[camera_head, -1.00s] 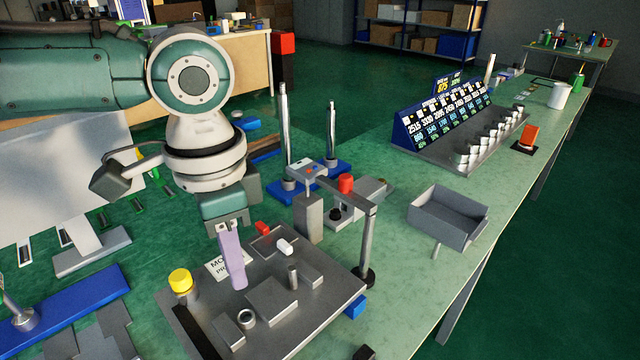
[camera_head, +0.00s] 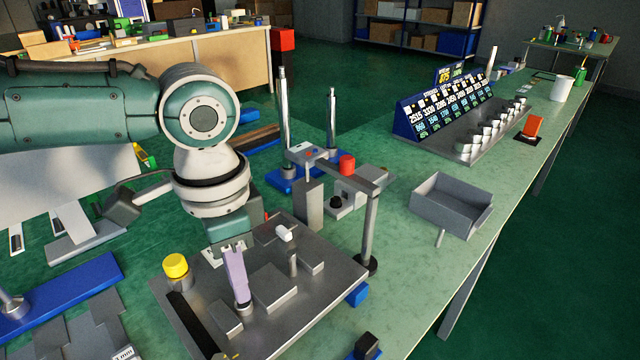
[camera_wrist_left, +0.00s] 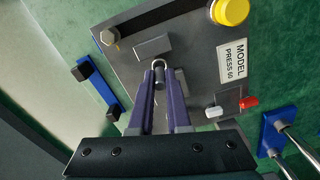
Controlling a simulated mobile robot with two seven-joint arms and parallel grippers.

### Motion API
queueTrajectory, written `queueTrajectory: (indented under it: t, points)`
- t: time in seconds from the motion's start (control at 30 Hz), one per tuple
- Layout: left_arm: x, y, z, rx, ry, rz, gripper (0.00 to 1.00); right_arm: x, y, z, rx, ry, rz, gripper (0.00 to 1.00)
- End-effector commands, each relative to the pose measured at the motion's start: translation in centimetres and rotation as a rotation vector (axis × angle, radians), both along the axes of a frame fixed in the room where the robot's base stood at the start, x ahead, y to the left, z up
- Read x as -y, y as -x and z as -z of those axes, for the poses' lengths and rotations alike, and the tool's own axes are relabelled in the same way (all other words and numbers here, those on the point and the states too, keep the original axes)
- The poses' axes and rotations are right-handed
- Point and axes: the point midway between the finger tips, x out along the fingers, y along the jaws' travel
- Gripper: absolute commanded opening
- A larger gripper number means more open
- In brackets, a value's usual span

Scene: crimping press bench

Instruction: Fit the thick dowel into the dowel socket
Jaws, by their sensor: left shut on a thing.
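My left gripper (camera_head: 241,299) points down over the grey metal plate (camera_head: 335,287), its purple fingers shut. In the left wrist view the fingertips (camera_wrist_left: 160,78) close on a small grey cylinder, which I take to be the thick dowel (camera_wrist_left: 159,64). The fingers hide most of it. Its lower end is at the ring-shaped dowel socket (camera_head: 244,306), largely hidden behind the fingertips. I cannot tell whether the dowel is inside the socket or only above it. My right gripper is in neither view.
Grey blocks (camera_head: 275,288) and an upright pin (camera_head: 293,264) stand close by on the plate. A yellow knob (camera_head: 176,265) is at its left corner. A post (camera_head: 370,228) with a crossarm rises at the right. A grey open bin (camera_head: 452,213) stands farther right.

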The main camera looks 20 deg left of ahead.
Motion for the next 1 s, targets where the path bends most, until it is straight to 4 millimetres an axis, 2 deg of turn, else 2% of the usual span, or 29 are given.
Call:
queueTrajectory:
  t: [1.0]
  points:
    - [-0.01,0.0,-0.03,0.0,0.0,-0.001,0.0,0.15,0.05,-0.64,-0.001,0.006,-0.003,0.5]
